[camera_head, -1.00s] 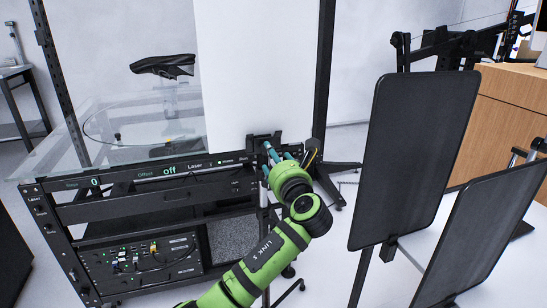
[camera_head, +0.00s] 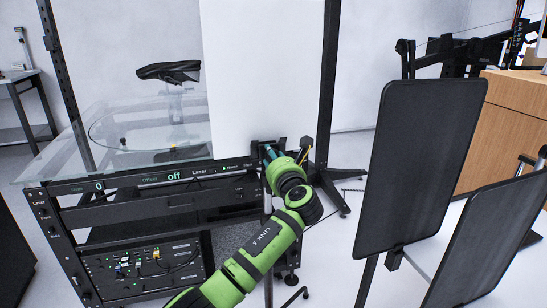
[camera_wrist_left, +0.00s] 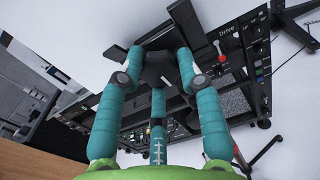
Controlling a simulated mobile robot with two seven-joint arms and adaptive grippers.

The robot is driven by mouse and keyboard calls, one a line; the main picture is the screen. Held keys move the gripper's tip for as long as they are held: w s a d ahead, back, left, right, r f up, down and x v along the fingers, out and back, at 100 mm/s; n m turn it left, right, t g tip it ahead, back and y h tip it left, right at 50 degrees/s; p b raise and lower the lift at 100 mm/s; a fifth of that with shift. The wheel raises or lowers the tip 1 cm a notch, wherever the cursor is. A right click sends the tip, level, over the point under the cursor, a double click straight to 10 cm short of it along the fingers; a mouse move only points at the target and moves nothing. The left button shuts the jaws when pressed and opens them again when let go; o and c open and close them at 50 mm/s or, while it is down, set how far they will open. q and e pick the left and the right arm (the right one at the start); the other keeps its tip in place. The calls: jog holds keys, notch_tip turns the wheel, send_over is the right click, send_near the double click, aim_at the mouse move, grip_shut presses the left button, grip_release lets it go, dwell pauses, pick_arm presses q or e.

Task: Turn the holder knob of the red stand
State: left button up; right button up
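A black holder (camera_head: 262,146) sits at the lower edge of a tall white board, at the right end of the turntable rack. No red stand stands out in these views. My left gripper (camera_head: 271,153) is at this holder, its teal fingers pointing into it. In the left wrist view, the three teal fingers of my left gripper (camera_wrist_left: 160,78) surround a dark knob (camera_wrist_left: 158,66). The two outer fingertips bend inward against its sides, and the third reaches it from below. The contact is partly hidden. My right gripper is not in view.
The rack (camera_head: 150,215) with its glass top (camera_head: 110,150) is left of my arm. Two dark panels on stands (camera_head: 420,165) (camera_head: 490,235) are close on the right. A wooden cabinet (camera_head: 510,125) is behind them. White floor shows between.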

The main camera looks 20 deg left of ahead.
pick_arm(q)
jog(key=shift+r, duration=0.35)
dwell(0.3)
